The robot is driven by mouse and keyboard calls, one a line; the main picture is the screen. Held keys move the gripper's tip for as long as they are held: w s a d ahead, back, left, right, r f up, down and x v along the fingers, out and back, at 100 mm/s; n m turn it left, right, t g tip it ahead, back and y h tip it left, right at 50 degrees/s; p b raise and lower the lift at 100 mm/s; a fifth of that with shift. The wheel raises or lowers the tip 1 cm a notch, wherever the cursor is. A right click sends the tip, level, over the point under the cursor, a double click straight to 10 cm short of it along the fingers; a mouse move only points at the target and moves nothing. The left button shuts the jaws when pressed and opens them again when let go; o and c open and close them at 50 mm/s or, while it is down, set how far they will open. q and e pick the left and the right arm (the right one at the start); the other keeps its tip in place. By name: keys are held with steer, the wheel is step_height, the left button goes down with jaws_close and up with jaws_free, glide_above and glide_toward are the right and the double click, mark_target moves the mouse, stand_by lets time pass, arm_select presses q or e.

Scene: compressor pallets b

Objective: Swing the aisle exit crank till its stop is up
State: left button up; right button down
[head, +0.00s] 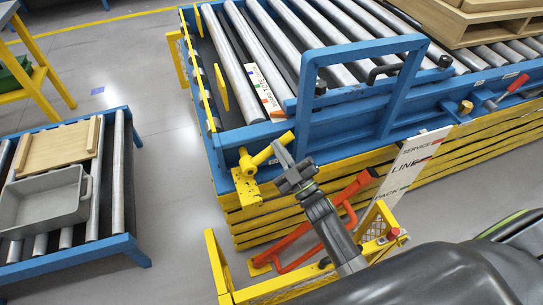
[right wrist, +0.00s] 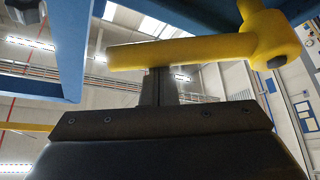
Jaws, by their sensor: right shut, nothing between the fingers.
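The yellow crank (head: 262,157) sits at the near left corner of the blue roller conveyor, above a yellow bracket (head: 244,187). Its handle slants up to the right. My right gripper (head: 279,148) is at the handle, shut and empty. In the right wrist view the crank (right wrist: 190,50) crosses above the shut fingers (right wrist: 156,82); their tips meet its lower edge in the picture, and I cannot tell whether they touch. Yellow upright plates (head: 221,88) stand along the conveyor's left end; I cannot tell which is the crank's stop. My left gripper is not in view.
A blue frame (head: 305,95) rises over the conveyor to the right of the crank. An orange lever-like frame (head: 310,228) and yellow guard (head: 215,262) stand near my arm. A low roller table (head: 118,180) holds a grey bin (head: 45,205); floor between is clear.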

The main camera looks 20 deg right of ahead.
step_height(320, 180, down, 6)
steer(key=d+m+t+h+b, duration=0.2)
steer(key=m+h+b, duration=0.4)
steer(key=m, duration=0.3)
steer(key=shift+d, duration=0.25)
